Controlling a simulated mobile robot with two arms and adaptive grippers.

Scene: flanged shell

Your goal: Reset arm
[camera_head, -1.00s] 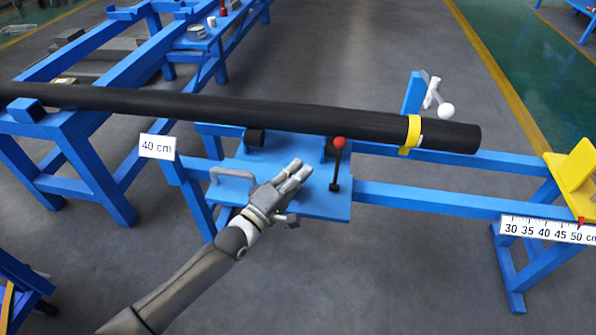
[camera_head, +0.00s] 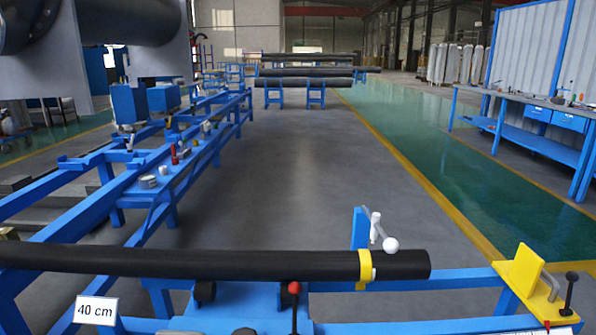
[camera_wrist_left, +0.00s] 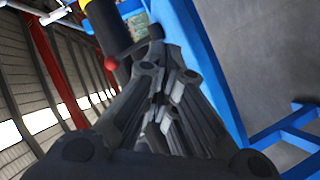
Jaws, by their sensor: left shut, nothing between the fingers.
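My left gripper (camera_wrist_left: 165,78) is in the left wrist view, with its fingers together and nothing held between them. It points toward the blue stand's frame (camera_wrist_left: 208,65), and a red-knobbed lever (camera_wrist_left: 110,63) shows left of the fingers. The end of the black pipe (camera_wrist_left: 106,26) is near the top of that view. Neither arm shows in the head view. There the long black pipe (camera_head: 190,262) lies across the blue stand, with a yellow strap (camera_head: 365,268) around it near its right end. My right gripper is not in view.
The red-knobbed lever (camera_head: 294,288) stands in front of the pipe. A white-handled clamp (camera_head: 378,230) rises behind it. A yellow stop block (camera_head: 522,268) is on the right rail. A 40 cm sign (camera_head: 97,311) is at lower left. Open grey floor (camera_head: 300,170) lies beyond.

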